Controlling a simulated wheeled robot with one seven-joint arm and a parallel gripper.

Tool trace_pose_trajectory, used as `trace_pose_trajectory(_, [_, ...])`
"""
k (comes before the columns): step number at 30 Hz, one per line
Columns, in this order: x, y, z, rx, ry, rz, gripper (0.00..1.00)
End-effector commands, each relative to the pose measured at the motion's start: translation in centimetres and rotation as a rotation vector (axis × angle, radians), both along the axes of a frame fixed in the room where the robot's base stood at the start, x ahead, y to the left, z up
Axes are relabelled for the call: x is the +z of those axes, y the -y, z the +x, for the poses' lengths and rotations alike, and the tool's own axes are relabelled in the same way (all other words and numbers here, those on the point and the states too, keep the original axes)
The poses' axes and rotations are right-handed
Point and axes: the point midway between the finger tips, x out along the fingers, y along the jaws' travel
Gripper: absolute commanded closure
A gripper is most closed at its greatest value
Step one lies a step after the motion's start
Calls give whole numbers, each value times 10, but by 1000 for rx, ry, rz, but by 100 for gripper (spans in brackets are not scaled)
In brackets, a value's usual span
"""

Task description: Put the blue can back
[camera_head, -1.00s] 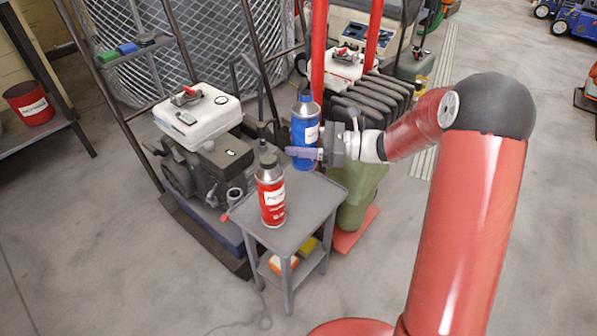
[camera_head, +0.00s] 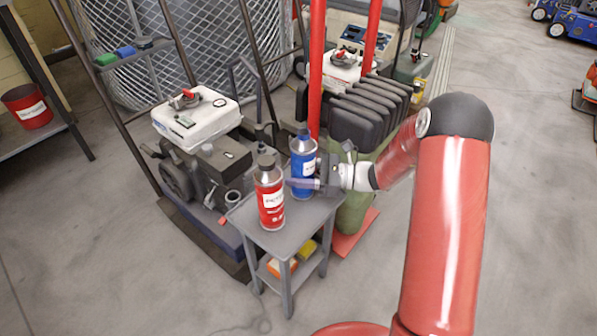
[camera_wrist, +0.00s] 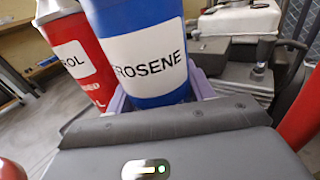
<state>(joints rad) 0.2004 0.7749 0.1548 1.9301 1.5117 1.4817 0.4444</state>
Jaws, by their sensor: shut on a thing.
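The blue can (camera_head: 303,152) has a white label reading "...ROSENE" in the wrist view, where it also shows (camera_wrist: 160,85). My gripper (camera_head: 303,184) is shut on its lower part, reaching in from the right. The can is upright at the back right of the small grey table (camera_head: 277,241). I cannot tell whether its base touches the top. The red can (camera_head: 270,200) stands on the table to the left and in front of it, and also shows in the wrist view (camera_wrist: 97,88). Part of the blue can's lower body is hidden by the fingers.
An engine with a white tank (camera_head: 196,120) stands left of the table. A red post (camera_head: 317,70) and a dark ribbed machine (camera_head: 365,112) stand behind. Orange and yellow items (camera_head: 283,266) lie on the lower shelf. Open floor is in front.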

Motion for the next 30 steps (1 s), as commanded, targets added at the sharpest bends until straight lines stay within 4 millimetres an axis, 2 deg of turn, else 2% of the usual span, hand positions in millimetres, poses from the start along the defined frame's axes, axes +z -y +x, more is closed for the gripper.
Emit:
trace_pose_trajectory(2, [-4,0,0,0,-1,0,73])
trace_pose_trajectory(3, [-3,0,0,0,0,0,42])
trace_pose_trajectory(7, [-2,0,0,0,0,0,25])
trace_pose_trajectory(17, [2,0,0,0,0,0,25])
trace_pose_trajectory(19, [1,6,0,-2,0,0,25])
trace_pose_trajectory(23, [0,29,-1,-5,1,-1,25])
trace_pose_trajectory(30, [0,81,-5,-4,0,-1,25])
